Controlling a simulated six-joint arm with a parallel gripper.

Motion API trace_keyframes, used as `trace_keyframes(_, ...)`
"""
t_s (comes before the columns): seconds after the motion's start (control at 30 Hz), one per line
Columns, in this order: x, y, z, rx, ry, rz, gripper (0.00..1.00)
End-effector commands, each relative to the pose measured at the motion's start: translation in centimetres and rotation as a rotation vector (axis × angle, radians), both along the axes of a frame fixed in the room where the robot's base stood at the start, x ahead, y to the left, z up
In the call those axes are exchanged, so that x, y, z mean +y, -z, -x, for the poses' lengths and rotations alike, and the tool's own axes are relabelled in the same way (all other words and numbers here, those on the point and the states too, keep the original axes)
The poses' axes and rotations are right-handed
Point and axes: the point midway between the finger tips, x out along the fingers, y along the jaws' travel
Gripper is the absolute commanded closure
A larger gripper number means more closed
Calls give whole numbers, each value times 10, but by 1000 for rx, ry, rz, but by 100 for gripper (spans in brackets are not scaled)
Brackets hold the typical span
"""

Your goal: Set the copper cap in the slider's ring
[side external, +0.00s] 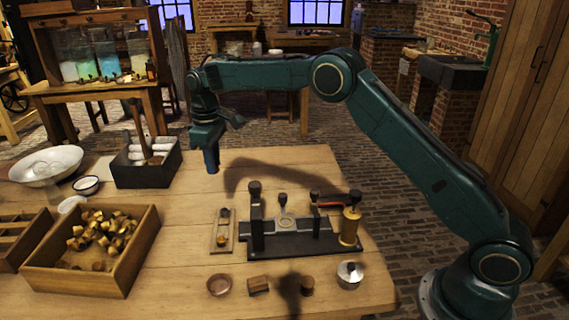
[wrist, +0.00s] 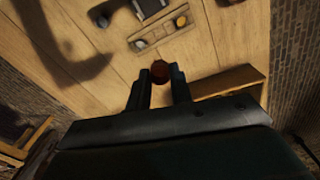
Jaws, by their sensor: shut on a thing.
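My gripper (side external: 211,165) hangs at the back of the table, well behind and left of the black slider fixture (side external: 295,246). In the wrist view its two fingers (wrist: 160,80) are shut on a small, dark reddish-brown round piece, which I take to be the copper cap (wrist: 160,70). The side view does not show the cap at the fingertips. The slider's pale ring (side external: 286,222) stands between the fixture's posts and looks empty. The fixture has a red-orange lever and a brass cylinder (side external: 350,227) at its right.
A crate of brass pieces (side external: 142,262) stands front left, and a dark box with white rolls (side external: 145,178) beside my gripper. A small wooden board (side external: 222,236) lies left of the fixture. A copper dish (side external: 219,286), brown blocks (side external: 258,286) and a metal pot (side external: 349,275) line the front.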

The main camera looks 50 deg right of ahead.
Motion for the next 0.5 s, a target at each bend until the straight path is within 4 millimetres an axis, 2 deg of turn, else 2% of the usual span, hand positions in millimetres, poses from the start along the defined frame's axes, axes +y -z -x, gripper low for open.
trace_keyframes(0.33,0,0,0,0,0,0,99)
trace_keyframes(0.5,0,-8,0,-1,0,0,99)
